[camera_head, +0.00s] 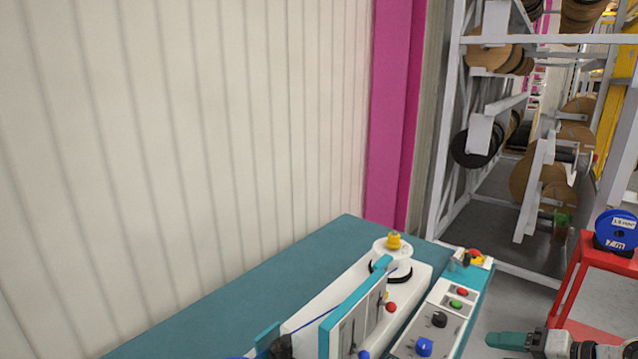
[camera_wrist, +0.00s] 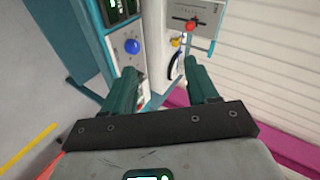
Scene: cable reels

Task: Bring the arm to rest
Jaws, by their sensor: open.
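My gripper (camera_wrist: 165,88) shows in the wrist view with its two dark green fingers spread apart and nothing between them. In the head view only its green finger end (camera_head: 510,341) and part of my arm show, at the lower right edge. The gripper is to the right of the teal bench and its control panel, apart from them in the head view. In the wrist view the machine with a blue knob (camera_wrist: 132,46) lies beyond the fingers.
A teal bench (camera_head: 225,305) carries a white winding machine (camera_head: 418,277) and a button panel (camera_head: 448,318). A red stand (camera_head: 590,262) with a blue reel (camera_head: 616,231) is at right. Cable racks (camera_head: 447,140) stand behind. A pale wall (camera_head: 190,130) is at left.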

